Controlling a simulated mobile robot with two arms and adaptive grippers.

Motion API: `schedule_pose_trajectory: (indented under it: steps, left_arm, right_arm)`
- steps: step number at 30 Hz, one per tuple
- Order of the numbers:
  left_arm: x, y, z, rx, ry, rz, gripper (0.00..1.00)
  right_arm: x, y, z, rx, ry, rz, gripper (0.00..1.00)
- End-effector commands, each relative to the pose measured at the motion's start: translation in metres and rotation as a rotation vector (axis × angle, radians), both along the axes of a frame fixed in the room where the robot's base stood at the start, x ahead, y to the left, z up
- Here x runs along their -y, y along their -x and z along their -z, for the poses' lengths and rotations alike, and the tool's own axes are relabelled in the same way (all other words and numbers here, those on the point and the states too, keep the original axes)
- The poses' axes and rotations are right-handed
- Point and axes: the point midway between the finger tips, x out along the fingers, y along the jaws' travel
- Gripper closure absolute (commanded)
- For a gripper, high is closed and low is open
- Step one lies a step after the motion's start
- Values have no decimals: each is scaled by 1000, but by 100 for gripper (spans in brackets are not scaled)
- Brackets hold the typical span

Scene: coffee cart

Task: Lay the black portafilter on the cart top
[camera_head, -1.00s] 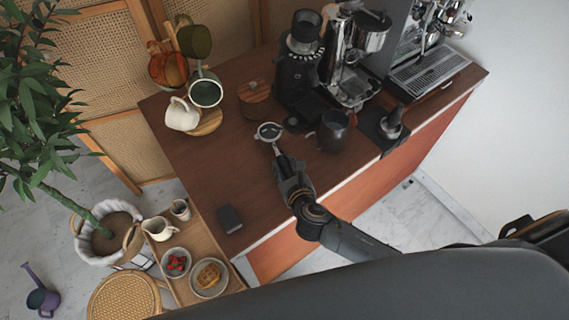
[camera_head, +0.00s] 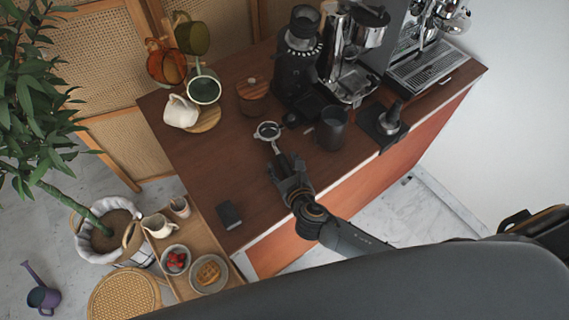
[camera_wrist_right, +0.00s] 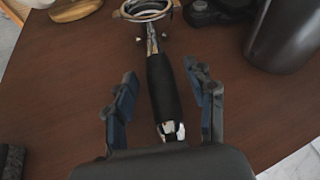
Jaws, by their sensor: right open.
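The black portafilter (camera_head: 270,137) lies on the brown cart top (camera_head: 190,164), its metal basket ring toward the machines and its black handle toward me. In the right wrist view the portafilter's handle (camera_wrist_right: 161,88) runs between the spread fingers of my right gripper (camera_wrist_right: 165,100), with a gap on both sides. In the head view my right gripper (camera_head: 285,172) is open at the handle's near end and hides part of it. My left gripper is not in view.
A dark pitcher (camera_head: 332,128) stands right of the portafilter, with a tamper (camera_head: 391,118) on a mat beyond. A grinder (camera_head: 298,62) and espresso machine (camera_head: 355,55) stand behind. A small black box (camera_head: 229,215) lies near the left front edge. The cart top between is clear.

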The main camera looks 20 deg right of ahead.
Motion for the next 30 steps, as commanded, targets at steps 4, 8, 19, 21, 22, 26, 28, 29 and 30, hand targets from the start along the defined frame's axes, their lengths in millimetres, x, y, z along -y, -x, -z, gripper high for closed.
schedule_pose_trajectory:
  steps: [4, 8, 19, 21, 22, 26, 28, 29, 30]
  left_arm:
    - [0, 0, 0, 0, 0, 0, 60]
    - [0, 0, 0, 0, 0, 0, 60]
    - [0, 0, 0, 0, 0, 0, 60]
    - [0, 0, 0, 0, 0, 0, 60]
    - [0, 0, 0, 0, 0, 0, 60]
    - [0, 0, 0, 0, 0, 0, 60]
    - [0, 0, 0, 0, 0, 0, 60]
    - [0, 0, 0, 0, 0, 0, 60]
    - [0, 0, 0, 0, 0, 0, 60]
  right_arm:
    - [0, 9, -3, 1, 1, -2, 45]
    - [0, 30, -12, 0, 0, -3, 45]
    - [1, 96, -41, 3, -2, -2, 45]
    - [1, 103, -44, 4, -1, -2, 45]
    - [1, 105, -45, 5, -2, -1, 45]
    - [1, 110, -47, 5, -1, -1, 45]
    - [2, 111, -48, 5, -1, -1, 45]
    - [2, 111, -48, 5, -1, -1, 45]
    - [2, 110, -48, 6, -1, -1, 45]
